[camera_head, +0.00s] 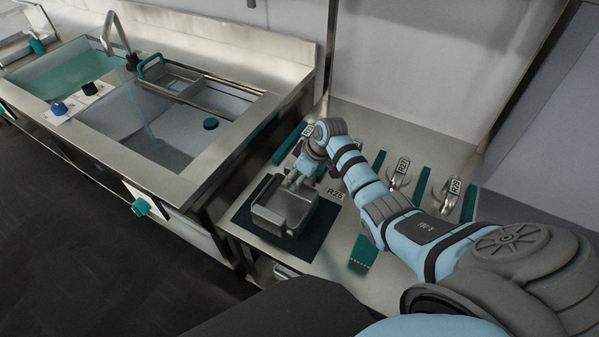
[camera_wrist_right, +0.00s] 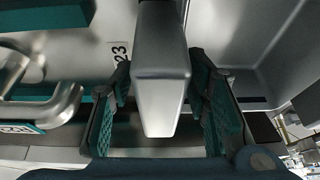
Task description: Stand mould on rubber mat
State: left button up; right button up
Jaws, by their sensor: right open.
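The steel mould (camera_head: 283,209) is a rectangular metal box. In the head view it stands upright on the black rubber mat (camera_head: 298,243), whose dark edges show around it. My right gripper (camera_head: 300,177) is at the mould's far side, pointing down. In the right wrist view its teal-padded fingers (camera_wrist_right: 163,102) are open, one on each side of a smooth metal piece (camera_wrist_right: 160,62) that looks like the mould's handle. Gaps show beside the piece, so it does not look clamped. My left gripper is out of view.
The label R25 (camera_head: 335,194) is right of the mat. Metal hooked fittings (camera_head: 450,190) and teal strips (camera_head: 421,186) line the bench behind my arm. A teal brush (camera_head: 362,252) lies to the right. A sink (camera_head: 160,125) with running water is at left.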

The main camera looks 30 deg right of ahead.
jog(key=p+v, duration=0.3)
jog(key=v, duration=0.9)
jog(key=shift+p, duration=0.35)
jog(key=shift+f, duration=0.1)
jog(key=b+x, duration=0.4)
jog(key=x, duration=0.8)
jog(key=shift+a+f+b, duration=0.1)
jog(key=shift+f+b, duration=0.2)
notch_tip(320, 180, up, 9)
jog(key=p, duration=0.3)
jog(key=shift+r, duration=0.4)
jog(key=shift+f, duration=0.1)
